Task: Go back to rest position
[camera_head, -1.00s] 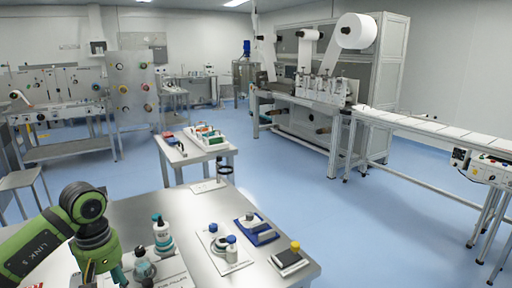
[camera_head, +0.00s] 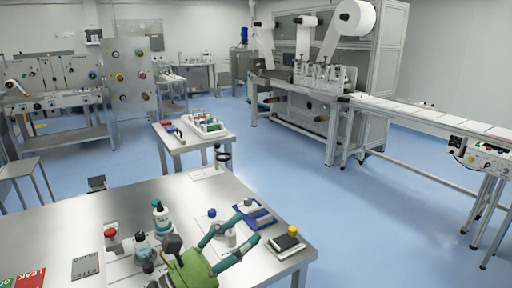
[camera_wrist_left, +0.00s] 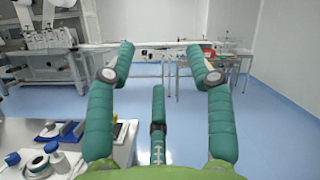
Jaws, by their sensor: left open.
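My left gripper (camera_head: 246,222) comes in at the bottom middle of the head view, above the front part of the steel table (camera_head: 70,222). Its teal fingers are spread and point to the right and away. In the left wrist view the gripper (camera_wrist_left: 160,66) is open, with nothing between its fingers. It faces out across the room, past the table's edge. My right gripper is in neither view now.
White bottles (camera_head: 161,219) and a red-capped bottle (camera_head: 110,238) stand left of the gripper. A blue tray (camera_head: 262,219) and a dark pad with a yellow-capped item (camera_head: 288,242) lie nearby. A smaller table (camera_head: 182,147) stands behind. Blue floor (camera_head: 330,190) is open to the right.

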